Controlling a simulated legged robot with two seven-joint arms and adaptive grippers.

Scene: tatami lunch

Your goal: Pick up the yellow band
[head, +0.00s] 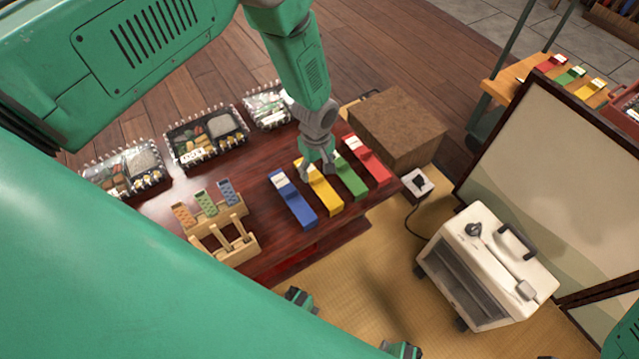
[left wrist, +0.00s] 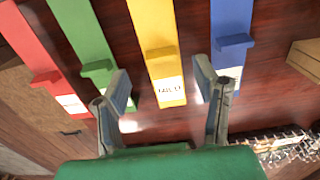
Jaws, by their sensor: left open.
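The yellow band (head: 328,199) is a long flat strip with a white label end and a small raised tab. It lies on the dark red table between a blue band (head: 291,199) and a green band (head: 350,180). My left gripper (head: 318,168) is above its far part, pointing down, and partly hides it. In the left wrist view, the yellow band (left wrist: 154,35) runs toward the space between the two open fingers (left wrist: 163,82), its printed label near them. The fingers are empty; I cannot tell their exact height above the table. My right gripper is not in view.
A red band (head: 367,160) lies beyond the green one. Clear lunch boxes (head: 205,137) line the table's far left edge. A wooden rack (head: 225,245) with small coloured cards stands at the near left. A brown box (head: 398,125) and white case (head: 485,265) are to the right.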

